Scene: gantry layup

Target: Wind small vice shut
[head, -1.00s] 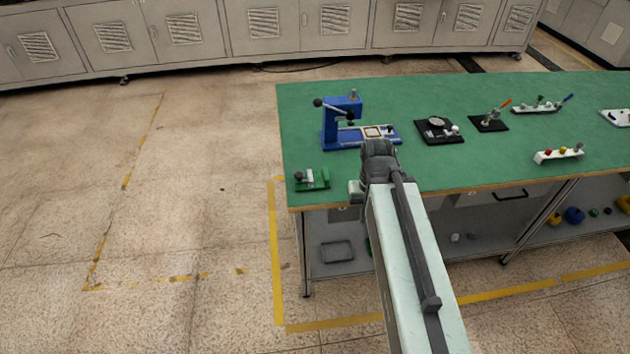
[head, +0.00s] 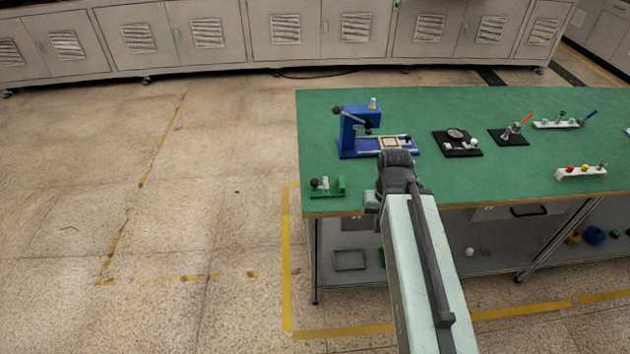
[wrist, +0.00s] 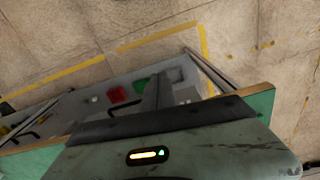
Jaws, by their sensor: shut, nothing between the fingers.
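The small vice (head: 328,193) is green and sits at the near left corner of the green bench top in the head view. It has a dark round knob at its left end, a pale block beside it and a green upright at the right. A gap shows between the pale block and the green upright. My gripper (wrist: 158,92) shows as a dark, narrow shape in the wrist view, shut and empty. In the head view my arm's end is right of the vice, apart from it, and hides the gripper's fingertips. The vice is not visible in the wrist view.
A blue press (head: 360,130) stands behind the vice on the bench top (head: 460,108). A black plate with a dial (head: 457,144) and a white rack (head: 580,172) stand further right. A shelf (head: 400,262) lies below. Floor left of the bench is clear.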

